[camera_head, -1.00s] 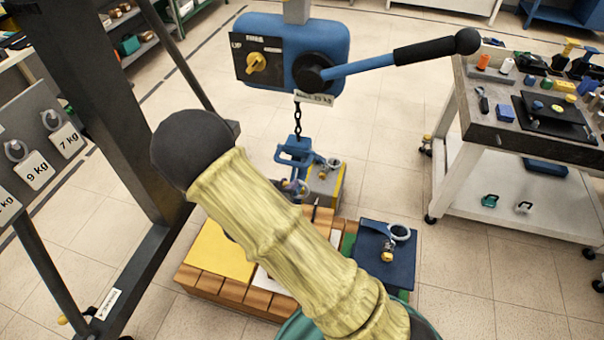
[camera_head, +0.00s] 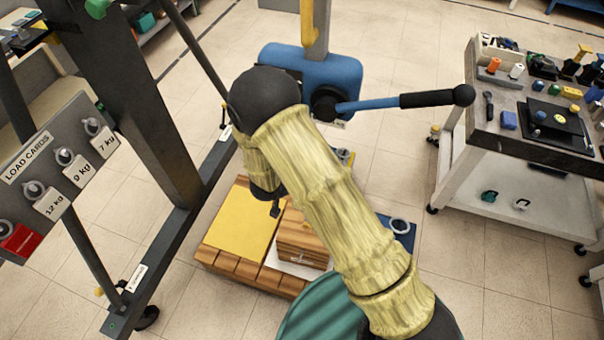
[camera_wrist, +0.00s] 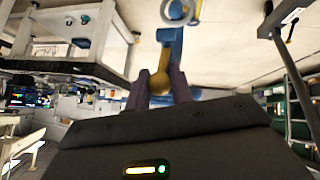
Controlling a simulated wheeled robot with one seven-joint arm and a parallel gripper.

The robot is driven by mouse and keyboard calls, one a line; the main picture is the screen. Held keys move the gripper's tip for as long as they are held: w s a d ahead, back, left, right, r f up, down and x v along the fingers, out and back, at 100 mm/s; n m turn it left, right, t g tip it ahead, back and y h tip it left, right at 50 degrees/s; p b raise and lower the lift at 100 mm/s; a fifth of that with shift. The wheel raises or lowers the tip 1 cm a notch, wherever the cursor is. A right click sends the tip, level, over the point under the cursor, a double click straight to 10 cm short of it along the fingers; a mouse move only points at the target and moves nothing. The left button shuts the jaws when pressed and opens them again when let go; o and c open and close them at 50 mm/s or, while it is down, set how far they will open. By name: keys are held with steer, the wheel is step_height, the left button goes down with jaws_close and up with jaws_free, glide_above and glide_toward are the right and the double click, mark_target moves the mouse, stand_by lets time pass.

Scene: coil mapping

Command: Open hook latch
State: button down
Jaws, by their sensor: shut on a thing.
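In the wrist view a brass latch lever (camera_wrist: 163,58) with a round ball knob stands against a blue hook (camera_wrist: 172,38). My gripper (camera_wrist: 159,84) has its two dark fingers on either side of the knob, shut on it. A pale ring (camera_wrist: 181,8) shows above at the picture's edge. In the head view the hook, its chain and the latch are hidden behind my arm. The blue hoist body (camera_head: 335,72) with its black-gripped lever (camera_head: 430,100) shows behind my arm. From these views I cannot tell how far the latch is open.
Below lie a yellow plate (camera_head: 240,228) on a wooden pallet (camera_head: 235,268), a wooden block (camera_head: 302,238) and a blue load with a ring (camera_head: 403,229). A dark frame post (camera_head: 140,100) and load cards (camera_head: 60,180) stand left. A tool cart (camera_head: 540,150) stands right.

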steer(key=shift+r+g+p, duration=0.2)
steer(key=shift+g+p, duration=0.1)
steer(key=shift+p, duration=0.25)
steer(key=c, duration=1.3)
jaws_free()
steer(key=shift+r, duration=0.1)
steer(key=shift+s+a+r, duration=0.1)
steer(key=shift+a+r, duration=0.1)
steer(key=shift+r, duration=0.05)
steer(key=v, duration=1.6)
steer(key=shift+s+d+r+b, duration=0.1)
steer(key=shift+s+r+b, duration=0.1)
steer(key=shift+s+b, duration=0.1)
